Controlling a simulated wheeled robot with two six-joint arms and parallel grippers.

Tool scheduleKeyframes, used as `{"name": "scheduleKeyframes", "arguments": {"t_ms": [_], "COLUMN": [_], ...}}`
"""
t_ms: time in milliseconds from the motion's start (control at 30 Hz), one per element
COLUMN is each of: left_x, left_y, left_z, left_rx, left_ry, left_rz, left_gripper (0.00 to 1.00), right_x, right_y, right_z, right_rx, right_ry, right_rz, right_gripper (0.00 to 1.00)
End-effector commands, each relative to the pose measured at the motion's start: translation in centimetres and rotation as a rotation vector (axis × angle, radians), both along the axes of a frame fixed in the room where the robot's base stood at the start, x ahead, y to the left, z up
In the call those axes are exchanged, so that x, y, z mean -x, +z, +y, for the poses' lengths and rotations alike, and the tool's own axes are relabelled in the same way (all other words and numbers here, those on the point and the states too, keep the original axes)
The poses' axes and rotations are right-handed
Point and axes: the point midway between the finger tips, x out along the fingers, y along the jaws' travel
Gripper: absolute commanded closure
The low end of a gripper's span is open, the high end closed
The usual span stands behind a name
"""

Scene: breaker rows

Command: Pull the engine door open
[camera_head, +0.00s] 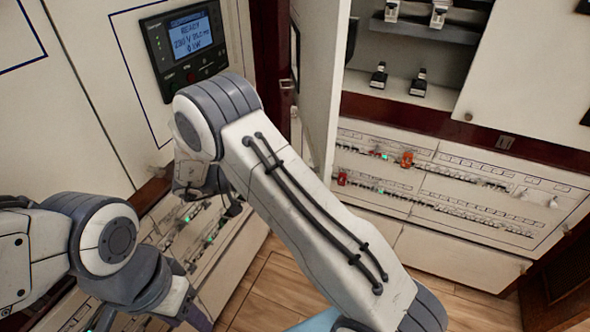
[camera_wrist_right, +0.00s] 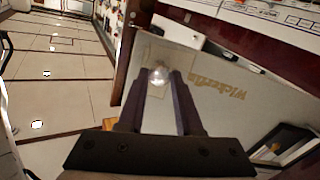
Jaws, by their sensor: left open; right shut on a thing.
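In the right wrist view my right gripper (camera_wrist_right: 160,82) is shut on a small round shiny knob (camera_wrist_right: 160,72). The knob sits on a pale door panel (camera_wrist_right: 215,75) with gold lettering and a dark red edge. In the head view the right arm crosses from the lower right, and its elbow hides much of what lies behind it. My left arm comes in from the left. Its gripper (camera_head: 185,303) is low in the picture, open, empty as far as I see, and partly cut off by the lower edge. How far the door stands open is unclear.
Breaker rows (camera_head: 440,185) line the right wall below an open cabinet (camera_head: 420,55). A pale panel (camera_head: 320,70) juts out left of it. A control display (camera_head: 192,38) hangs on the left wall. Wooden floor (camera_head: 280,290) shows between the walls.

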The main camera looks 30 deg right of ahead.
Motion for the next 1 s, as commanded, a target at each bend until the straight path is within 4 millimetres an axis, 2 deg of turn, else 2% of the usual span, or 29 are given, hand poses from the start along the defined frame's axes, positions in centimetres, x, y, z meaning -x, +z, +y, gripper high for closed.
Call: {"name": "scheduleKeyframes", "arguments": {"t_ms": [300, 333, 400, 767, 867, 1000], "left_x": [0.0, 0.0, 0.0, 0.0, 0.0, 0.0], "left_y": [0.0, 0.0, 0.0, 0.0, 0.0, 0.0], "left_z": [0.0, 0.0, 0.0, 0.0, 0.0, 0.0], "left_rx": [0.000, 0.000, 0.000, 0.000, 0.000, 0.000], "left_ry": [0.000, 0.000, 0.000, 0.000, 0.000, 0.000], "left_rz": [0.000, 0.000, 0.000, 0.000, 0.000, 0.000], "left_gripper": [0.50, 0.50, 0.50, 0.50, 0.50, 0.50], "right_x": [-0.2, -0.2, -0.2, -0.1, -0.2, -0.2], "right_y": [0.3, 0.3, 0.3, 0.3, 1.2, 3.8], "right_z": [0.0, 0.0, 0.0, 0.1, 0.0, 0.0], "right_rx": [0.006, 0.006, 0.005, 0.002, 0.001, 0.001], "right_ry": [0.004, 0.004, 0.005, 0.003, 0.004, 0.003], "right_rz": [-0.003, -0.003, -0.003, -0.002, -0.004, -0.008], "right_gripper": [1.00, 0.62, 0.36, 0.36, 0.36, 0.36]}}
